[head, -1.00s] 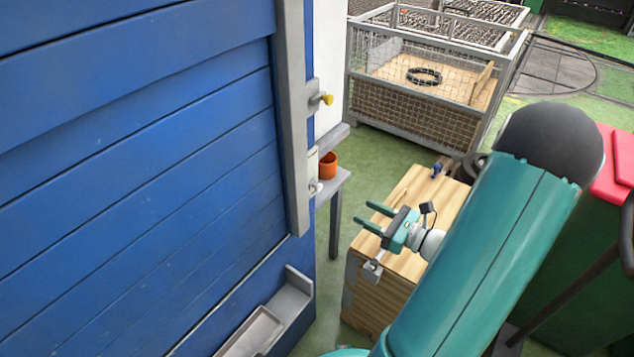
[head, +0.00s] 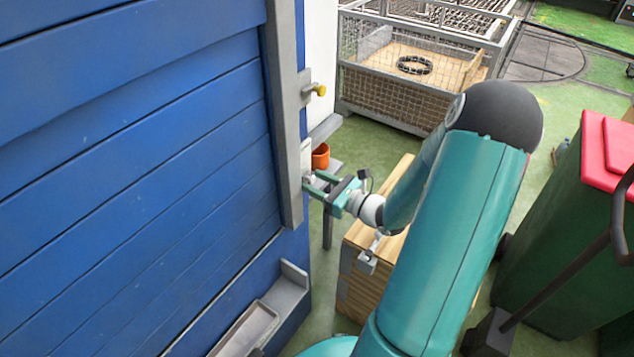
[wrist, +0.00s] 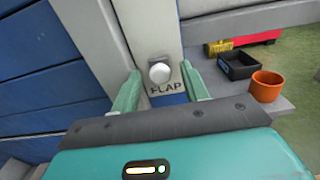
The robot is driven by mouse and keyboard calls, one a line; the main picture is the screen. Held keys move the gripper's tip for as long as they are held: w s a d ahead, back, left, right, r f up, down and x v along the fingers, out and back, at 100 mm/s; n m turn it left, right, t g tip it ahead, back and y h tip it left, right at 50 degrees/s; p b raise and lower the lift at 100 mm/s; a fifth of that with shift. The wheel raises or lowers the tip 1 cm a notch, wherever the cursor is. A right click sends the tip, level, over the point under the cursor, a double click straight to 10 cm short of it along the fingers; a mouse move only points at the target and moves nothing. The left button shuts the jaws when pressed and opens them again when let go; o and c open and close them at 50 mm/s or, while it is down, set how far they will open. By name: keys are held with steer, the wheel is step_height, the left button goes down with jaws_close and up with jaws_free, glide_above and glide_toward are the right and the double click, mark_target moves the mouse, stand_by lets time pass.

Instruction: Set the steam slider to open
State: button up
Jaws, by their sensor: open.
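My gripper (head: 313,182) is open at the grey edge of the blue wall. In the wrist view its two green fingers (wrist: 161,80) point toward a round white knob (wrist: 159,72) and lie to either side of it, with nothing visibly held. Whether they touch the knob I cannot tell. The plate under this knob reads "FLAP" (wrist: 166,89). A yellow knob (head: 320,90) sits higher on the same edge in the head view; no label is readable there. I see no marking that reads steam.
An orange pot (head: 320,157) stands on a grey shelf beside my gripper; the wrist view also shows a black tray (wrist: 238,66) there. A wooden box (head: 358,283) is below my arm. A green bin with a red lid (head: 560,220) stands right.

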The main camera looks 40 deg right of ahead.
mark_target(303, 162)
steer(key=shift+r, duration=0.1)
steer(key=shift+w, duration=0.15)
jaws_close()
steer(key=shift+r, duration=2.35)
jaws_free()
